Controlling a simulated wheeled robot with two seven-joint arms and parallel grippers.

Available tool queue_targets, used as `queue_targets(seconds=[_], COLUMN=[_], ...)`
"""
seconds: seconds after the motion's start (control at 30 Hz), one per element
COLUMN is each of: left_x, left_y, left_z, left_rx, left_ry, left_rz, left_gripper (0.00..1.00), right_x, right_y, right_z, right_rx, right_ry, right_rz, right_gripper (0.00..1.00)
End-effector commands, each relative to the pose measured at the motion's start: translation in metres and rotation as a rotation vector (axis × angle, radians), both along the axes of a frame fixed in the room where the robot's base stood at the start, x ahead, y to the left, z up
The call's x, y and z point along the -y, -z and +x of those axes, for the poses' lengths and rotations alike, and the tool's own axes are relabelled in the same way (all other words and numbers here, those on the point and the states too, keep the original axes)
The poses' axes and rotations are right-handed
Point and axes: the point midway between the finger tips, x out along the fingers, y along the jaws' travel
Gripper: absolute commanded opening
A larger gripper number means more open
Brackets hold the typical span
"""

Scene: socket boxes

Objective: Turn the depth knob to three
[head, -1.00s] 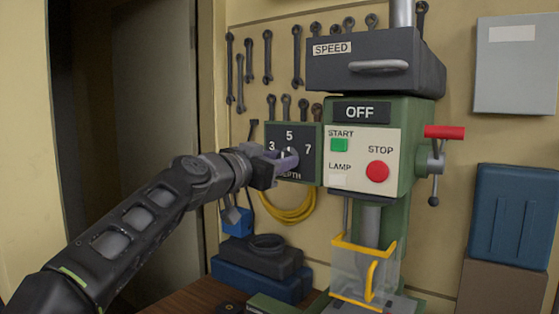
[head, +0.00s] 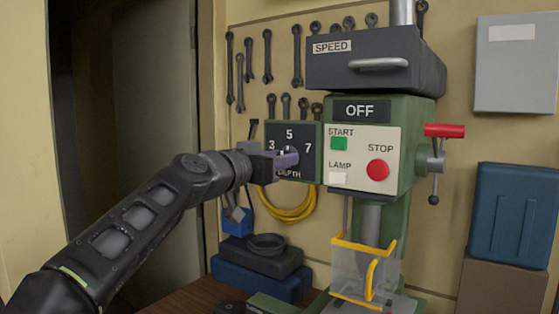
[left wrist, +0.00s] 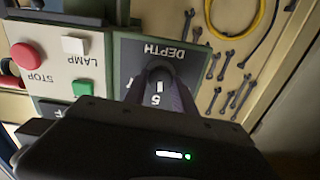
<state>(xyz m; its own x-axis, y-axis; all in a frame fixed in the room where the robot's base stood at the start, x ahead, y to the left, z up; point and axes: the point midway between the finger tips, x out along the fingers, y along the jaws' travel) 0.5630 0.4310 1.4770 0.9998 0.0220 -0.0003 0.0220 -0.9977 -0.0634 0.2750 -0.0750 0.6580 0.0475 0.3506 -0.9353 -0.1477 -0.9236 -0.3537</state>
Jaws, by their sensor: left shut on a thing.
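The black depth panel (head: 309,146) with 3, 5, 7 and the word DEPTH is on the green drill press (head: 411,150). My left gripper (head: 289,158) comes in from the left and is shut on the depth knob (head: 284,153), hiding much of it. In the left wrist view, which is upside down, the dark round knob (left wrist: 158,76) sits between the fingers of my left gripper (left wrist: 158,92). Its white mark points roughly at the 5; the exact angle is hard to tell. My right gripper is not in view.
Right of the panel are the green START button (head: 339,143), red STOP button (head: 378,170) and white LAMP button (head: 338,179). A red-handled lever (head: 444,131) sticks out at the right. A yellow-framed guard (head: 365,270) is below. A yellow cable (head: 290,213) hangs behind my arm.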

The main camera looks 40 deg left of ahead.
Motion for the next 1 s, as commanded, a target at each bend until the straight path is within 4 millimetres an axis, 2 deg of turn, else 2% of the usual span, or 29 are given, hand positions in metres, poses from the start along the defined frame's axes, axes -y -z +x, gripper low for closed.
queue_targets(seconds=[0.7, 1.0], left_x=[-0.0012, -0.002], left_y=[0.0002, 0.0003], left_z=[0.0001, -0.0001], left_rx=[0.014, 0.018], left_ry=[0.001, 0.0], left_rz=[-0.625, -0.832], left_gripper=[0.0, 0.0], right_x=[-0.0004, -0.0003], right_y=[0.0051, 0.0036], right_z=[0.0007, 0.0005], right_rx=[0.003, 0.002], right_ry=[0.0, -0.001], right_rz=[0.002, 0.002], right_gripper=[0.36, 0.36])
